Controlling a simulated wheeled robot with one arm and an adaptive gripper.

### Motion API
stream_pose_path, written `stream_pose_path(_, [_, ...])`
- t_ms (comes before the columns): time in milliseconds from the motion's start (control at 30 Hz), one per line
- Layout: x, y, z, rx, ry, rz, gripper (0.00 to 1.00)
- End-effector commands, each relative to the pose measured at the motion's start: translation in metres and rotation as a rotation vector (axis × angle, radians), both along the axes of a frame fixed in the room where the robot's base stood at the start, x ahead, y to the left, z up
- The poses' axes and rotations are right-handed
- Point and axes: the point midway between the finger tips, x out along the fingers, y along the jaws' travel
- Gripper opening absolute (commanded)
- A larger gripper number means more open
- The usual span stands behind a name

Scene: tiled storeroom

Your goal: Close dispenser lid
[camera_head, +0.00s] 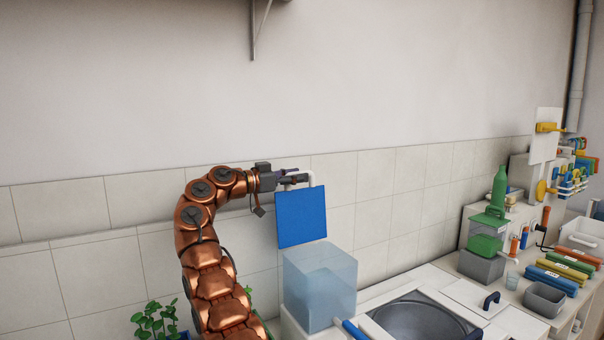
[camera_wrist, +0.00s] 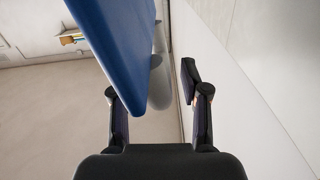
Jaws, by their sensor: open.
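The dispenser is a translucent pale-blue box (camera_head: 320,285) at the lower middle of the head view. Its flat blue lid (camera_head: 301,217) stands open, nearly upright above the box's back left. In the wrist view the lid (camera_wrist: 118,45) reaches down from the top, its corner by the left finger and between the fingers as seen. My gripper (camera_head: 296,175) is at the lid's top edge, pointing right; the wrist view shows it open (camera_wrist: 150,82). I cannot tell whether a finger touches the lid.
A tiled wall (camera_head: 375,185) runs close behind the lid. Right of the box are a counter with a round grey basin (camera_head: 420,318), a green bottle (camera_head: 498,190) and several coloured rolls (camera_head: 565,270). A plant (camera_head: 155,322) is at lower left. A bracket (camera_head: 256,35) hangs above.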

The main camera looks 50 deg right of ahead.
Motion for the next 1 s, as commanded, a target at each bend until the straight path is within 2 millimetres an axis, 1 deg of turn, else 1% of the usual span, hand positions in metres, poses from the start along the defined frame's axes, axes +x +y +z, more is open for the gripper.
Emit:
stream_pose_path(100, [-0.004,-0.013,0.001,0.001,0.002,-0.002,0.45])
stream_pose_path(200, [-0.005,-0.019,0.0,0.0,0.003,-0.001,0.45])
stream_pose_path(533, [-0.006,-0.022,0.0,0.0,0.003,0.001,0.45])
stream_pose_path(567, [-0.006,-0.022,-0.001,0.0,0.003,0.001,0.43])
stream_pose_path(900, [-0.006,-0.022,0.0,0.0,0.003,0.001,0.08])
stream_pose_path(1000, [-0.006,-0.022,0.0,0.0,0.003,0.001,0.0])
